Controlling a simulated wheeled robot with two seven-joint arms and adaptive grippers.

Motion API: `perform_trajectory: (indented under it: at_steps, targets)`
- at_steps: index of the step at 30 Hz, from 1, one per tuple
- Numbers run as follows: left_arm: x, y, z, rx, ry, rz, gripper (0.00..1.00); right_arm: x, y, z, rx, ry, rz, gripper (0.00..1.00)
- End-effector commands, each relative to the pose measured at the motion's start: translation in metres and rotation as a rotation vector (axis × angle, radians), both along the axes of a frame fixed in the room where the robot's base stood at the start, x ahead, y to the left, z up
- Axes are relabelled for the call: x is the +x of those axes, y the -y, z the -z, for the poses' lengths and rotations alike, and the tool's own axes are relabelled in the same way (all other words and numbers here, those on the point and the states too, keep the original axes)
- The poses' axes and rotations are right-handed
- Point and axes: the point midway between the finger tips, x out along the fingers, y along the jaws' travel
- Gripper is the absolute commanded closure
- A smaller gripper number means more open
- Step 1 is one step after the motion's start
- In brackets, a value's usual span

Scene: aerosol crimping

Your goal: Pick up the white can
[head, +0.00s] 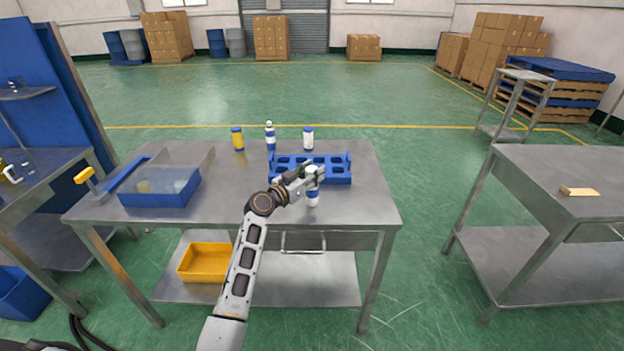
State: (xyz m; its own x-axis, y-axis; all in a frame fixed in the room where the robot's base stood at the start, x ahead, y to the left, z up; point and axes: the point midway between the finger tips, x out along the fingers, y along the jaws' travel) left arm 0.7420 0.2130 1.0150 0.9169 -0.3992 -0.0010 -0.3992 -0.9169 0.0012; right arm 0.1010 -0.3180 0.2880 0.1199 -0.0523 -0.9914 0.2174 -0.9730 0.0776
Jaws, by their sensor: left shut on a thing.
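My left gripper (316,177) reaches over the front of the steel table and is shut on a white can (313,198) with a blue band. The can is upright, in front of the blue rack, with its middle partly hidden by the fingers. I cannot tell whether its base touches the table. Another white can (308,140) with a blue band stands behind the rack. A white and blue can with a narrow top (270,137) and a yellow can (238,139) stand to its left. My right gripper is not in view.
The blue rack (341,178) with empty openings sits right behind the held can. A blue bin (160,199) stands at the left of the steel table (372,208). A yellow tray (205,263) lies on the lower shelf. The table's right front is clear.

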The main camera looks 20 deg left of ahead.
Motion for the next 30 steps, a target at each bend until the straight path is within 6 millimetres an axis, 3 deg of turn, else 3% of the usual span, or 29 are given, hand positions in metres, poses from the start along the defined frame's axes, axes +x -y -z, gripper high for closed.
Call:
perform_trajectory:
  at_steps: [21, 30]
  targets:
    - [0.000, 0.000, -0.087, 0.002, 0.004, 0.000, 1.00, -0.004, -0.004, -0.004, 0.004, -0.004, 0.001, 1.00]
    - [0.000, 0.000, -0.098, 0.001, 0.002, 0.000, 1.00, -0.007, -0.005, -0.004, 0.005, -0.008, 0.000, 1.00]
